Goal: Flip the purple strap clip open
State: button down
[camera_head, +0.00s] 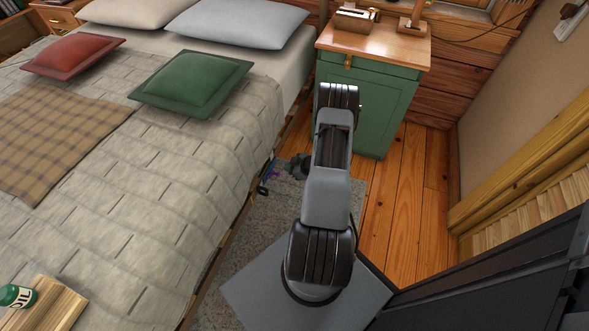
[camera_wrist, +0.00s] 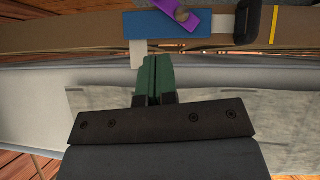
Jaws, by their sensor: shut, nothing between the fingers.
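The purple strap clip (camera_wrist: 178,20) is at the top of the wrist view, lying at a slant across a blue plate (camera_wrist: 150,25) on a brown rail. A round brownish piece covers part of it, and its upper end is cut off by the frame edge. In the head view the purple clip (camera_head: 272,174) is a tiny patch beside the bed, partly hidden by my arm. My gripper (camera_wrist: 152,60) has its green fingers shut together and empty. In the wrist view its tips point toward the blue plate, below the clip and apart from it in the picture.
A black buckle (camera_wrist: 258,20) sits on the rail right of the plate. A pale strap (camera_wrist: 138,53) hangs below the plate. In the head view the bed (camera_head: 130,190) is left of my arm and a green nightstand (camera_head: 375,95) stands beyond it. Wooden floor (camera_head: 405,185) is clear at right.

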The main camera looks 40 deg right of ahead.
aim_at(273, 172)
jog(key=w+f+b, duration=0.1)
jog(key=w+a+f, duration=0.1)
jog(key=f, duration=0.1)
jog(key=w+f+b, duration=0.1)
jog(key=f, duration=0.1)
jog(key=shift+w+a+f+b, duration=0.15)
jog(key=shift+w+f+b, duration=0.05)
jog(key=shift+w+b, duration=0.2)
jog(key=shift+w+f+b, duration=0.15)
jog(key=shift+f+b, duration=0.15)
jog(key=shift+f, duration=0.4)
jog(key=shift+a+f+b, duration=0.2)
jog(key=shift+f+b, duration=0.45)
jog(key=shift+f, duration=0.45)
dwell(0.5)
